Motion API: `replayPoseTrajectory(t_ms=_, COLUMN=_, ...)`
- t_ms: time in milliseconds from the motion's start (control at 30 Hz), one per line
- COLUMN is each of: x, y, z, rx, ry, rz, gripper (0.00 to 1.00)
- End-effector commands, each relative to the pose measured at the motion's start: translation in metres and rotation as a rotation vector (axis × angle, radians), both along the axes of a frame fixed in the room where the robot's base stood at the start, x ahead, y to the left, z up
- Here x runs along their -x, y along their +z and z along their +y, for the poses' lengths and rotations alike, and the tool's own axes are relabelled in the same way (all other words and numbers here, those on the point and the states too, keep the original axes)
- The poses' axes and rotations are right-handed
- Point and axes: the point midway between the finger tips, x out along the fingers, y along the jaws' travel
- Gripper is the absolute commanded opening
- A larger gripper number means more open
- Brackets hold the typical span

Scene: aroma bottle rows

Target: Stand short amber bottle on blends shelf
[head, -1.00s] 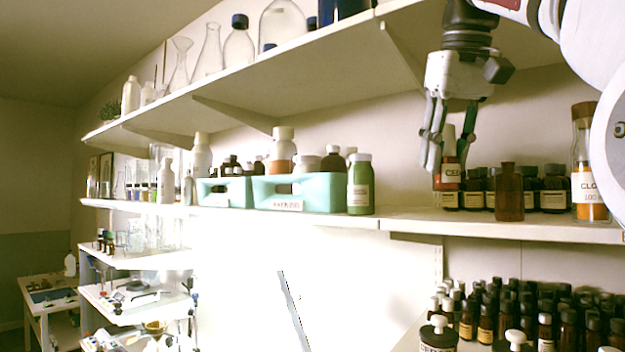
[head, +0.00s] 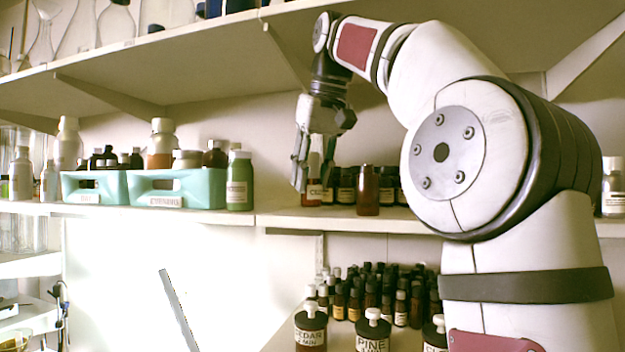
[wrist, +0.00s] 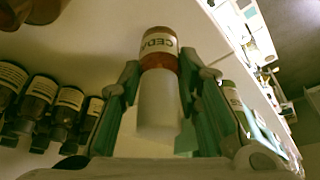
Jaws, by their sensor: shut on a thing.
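A short amber bottle (head: 314,192) with a white "CEDA…" label and a pale cap is in my gripper (head: 314,180). In the wrist view the bottle (wrist: 160,52) is upside down in the picture, its cap (wrist: 158,105) towards me, between the two green-grey fingers (wrist: 158,85). The fingers are shut on it. In the head view it is upright over the middle shelf (head: 285,217), left of a plain brown bottle (head: 368,190). I cannot tell whether its base touches the shelf.
Several dark labelled bottles (head: 346,187) stand behind and right of it. A green bottle (head: 239,180) and a teal bin (head: 209,189) are to the left. An upper shelf (head: 160,58) overhangs. Many small bottles (head: 355,310) stand below. Bare shelf lies left of the held bottle.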

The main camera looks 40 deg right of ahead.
Motion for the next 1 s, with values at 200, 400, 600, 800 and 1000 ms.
replayPoseTrajectory(t_ms=200, x=0.001, y=-0.009, z=0.0, rx=0.001, ry=-0.001, rz=-0.001, gripper=0.0)
replayPoseTrajectory(t_ms=400, x=0.001, y=-0.01, z=0.0, rx=0.0, ry=0.0, rz=-0.002, gripper=0.0)
replayPoseTrajectory(t_ms=600, x=0.001, y=-0.013, z=0.0, rx=0.0, ry=0.0, rz=0.0, gripper=0.33)
replayPoseTrajectory(t_ms=800, x=0.0, y=-0.013, z=0.0, rx=0.0, ry=0.0, rz=-0.001, gripper=0.51)
replayPoseTrajectory(t_ms=1000, x=0.0, y=-0.012, z=0.0, rx=0.0, ry=0.0, rz=-0.001, gripper=0.51)
